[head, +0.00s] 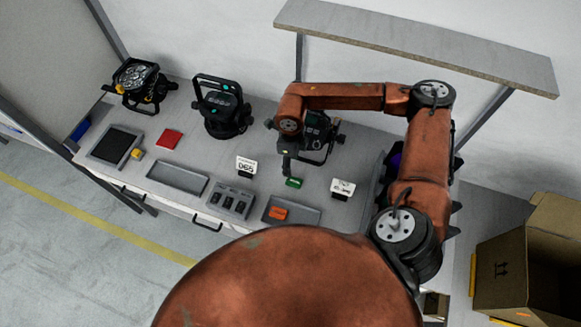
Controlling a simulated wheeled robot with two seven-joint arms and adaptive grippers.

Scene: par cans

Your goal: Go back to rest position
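My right gripper (287,172) hangs down at the end of the orange arm, over the right half of the workbench (215,167). Its fingers are small and dark here, so I cannot tell whether they are open or shut. A small green item (294,182) lies just below or beside the fingertips; contact cannot be told. A black par can (317,128) stands behind the gripper, partly covered by my arm. A second par can (222,108) stands at the bench's middle back. A third, with its lenses up (137,78), stands at the back left. My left gripper is not in view.
Along the bench lie a dark-screened device (115,146), a red item (169,139), an empty grey tray (177,179), a tray of black items (231,201) and a tray with an orange item (279,212). A shelf (420,45) overhangs behind. A cardboard box (530,255) stands right.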

